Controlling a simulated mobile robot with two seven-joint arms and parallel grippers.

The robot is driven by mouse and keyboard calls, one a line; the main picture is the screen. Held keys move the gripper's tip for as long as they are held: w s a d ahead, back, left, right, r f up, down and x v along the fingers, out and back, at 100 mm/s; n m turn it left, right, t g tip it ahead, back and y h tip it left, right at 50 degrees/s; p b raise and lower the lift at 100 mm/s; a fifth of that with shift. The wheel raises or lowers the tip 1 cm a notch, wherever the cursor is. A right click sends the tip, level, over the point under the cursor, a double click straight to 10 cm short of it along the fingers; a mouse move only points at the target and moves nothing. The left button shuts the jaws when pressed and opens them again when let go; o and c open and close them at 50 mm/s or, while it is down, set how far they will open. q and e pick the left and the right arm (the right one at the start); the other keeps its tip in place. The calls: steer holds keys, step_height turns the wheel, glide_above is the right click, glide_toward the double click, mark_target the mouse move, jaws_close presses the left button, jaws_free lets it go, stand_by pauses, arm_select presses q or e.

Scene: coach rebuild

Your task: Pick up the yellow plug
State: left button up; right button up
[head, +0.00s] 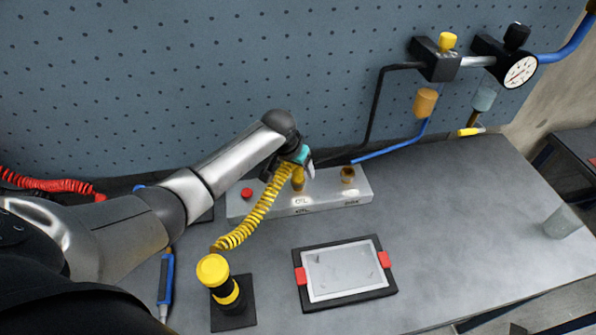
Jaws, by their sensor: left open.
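A yellow-topped plug (213,270) stands upright on a black square base (234,311) at the front left of the bench. A yellow coiled cord (252,218) runs from beside it up to the back block, where its far end is partly hidden by my gripper. My left gripper (300,166) is open above the left part of the grey block, beside the cord's upper end and a brass fitting (298,181). It is well behind and to the right of the yellow plug. I cannot tell whether its fingers touch the cord. My right gripper is out of view.
The grey block (327,196) has a red button (247,194) and another brass fitting (348,175). A framed tablet (343,271) with red clips lies front centre. A blue-handled tool (166,286) lies left of the plug. The bench's right side is mostly clear, with a clear cup (563,222).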

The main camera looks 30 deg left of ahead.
arm_select(q)
jaws_close()
stand_by(0.4)
stand_by(0.4)
steer(key=shift+r, duration=0.55)
step_height(320, 180, up, 24)
steer(key=p, duration=0.8)
steer(key=shift+f, duration=0.25)
